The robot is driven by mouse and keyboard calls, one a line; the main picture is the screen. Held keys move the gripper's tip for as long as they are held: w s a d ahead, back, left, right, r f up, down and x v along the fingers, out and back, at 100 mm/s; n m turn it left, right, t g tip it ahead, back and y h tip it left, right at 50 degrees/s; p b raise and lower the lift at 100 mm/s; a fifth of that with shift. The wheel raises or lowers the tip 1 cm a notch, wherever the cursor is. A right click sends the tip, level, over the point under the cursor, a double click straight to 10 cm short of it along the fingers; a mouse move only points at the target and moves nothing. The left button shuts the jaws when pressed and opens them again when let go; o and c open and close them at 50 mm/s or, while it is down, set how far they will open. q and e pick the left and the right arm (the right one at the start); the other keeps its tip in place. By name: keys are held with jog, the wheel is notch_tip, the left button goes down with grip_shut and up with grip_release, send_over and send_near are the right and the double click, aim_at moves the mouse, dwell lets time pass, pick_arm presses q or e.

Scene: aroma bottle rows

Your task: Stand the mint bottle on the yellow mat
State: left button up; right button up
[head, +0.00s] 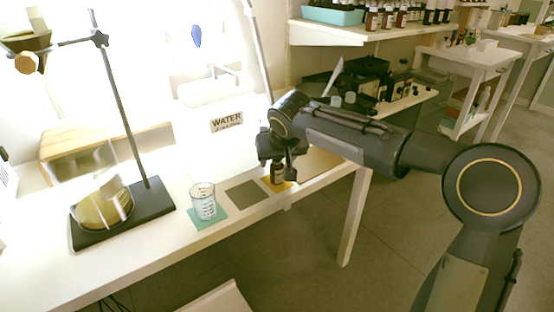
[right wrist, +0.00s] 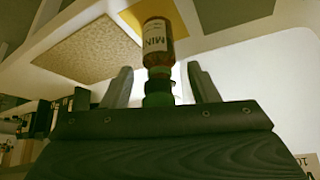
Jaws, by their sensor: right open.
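The mint bottle (right wrist: 157,38) is brown with a white label reading "MIN" and a dark cap with a green band. In the head view the bottle (head: 277,172) is upright on the yellow mat (head: 289,187), partly hidden by my gripper. The yellow mat also shows beside the bottle in the right wrist view (right wrist: 190,42). My right gripper (head: 283,163) is open just above the bottle. In the right wrist view its two fingers (right wrist: 160,85) stand apart on either side of the cap, with gaps. My left gripper is not in view.
A glass beaker (head: 203,203) stands on a teal mat (head: 212,220), left of a bare dark mat (head: 246,196). A tan mat (head: 318,163) lies to the right of the yellow one. A lab stand (head: 125,110) and a WATER sign (head: 227,121) are nearby. Shelved bottles (head: 388,18) are behind.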

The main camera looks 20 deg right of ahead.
jog(key=p+v, duration=0.2)
jog(key=v, duration=0.9)
jog(key=s+d+f+g, duration=0.1)
jog(key=s+d+f, duration=0.2)
jog(key=s, duration=0.5)
jog(key=s+d+f, duration=0.3)
jog(key=s, duration=0.6)
jog(key=s+a+f+m+y, duration=0.1)
jog(key=s+f+y, duration=0.3)
jog(key=s+f, duration=0.4)
jog(key=s+a, duration=0.1)
jog(key=s, duration=0.3)
jog(key=shift+f, duration=0.3)
jog(key=shift+s+a+r, duration=0.1)
notch_tip(320, 180, up, 23)
jog(key=p, duration=2.3)
jog(key=shift+p, duration=0.35)
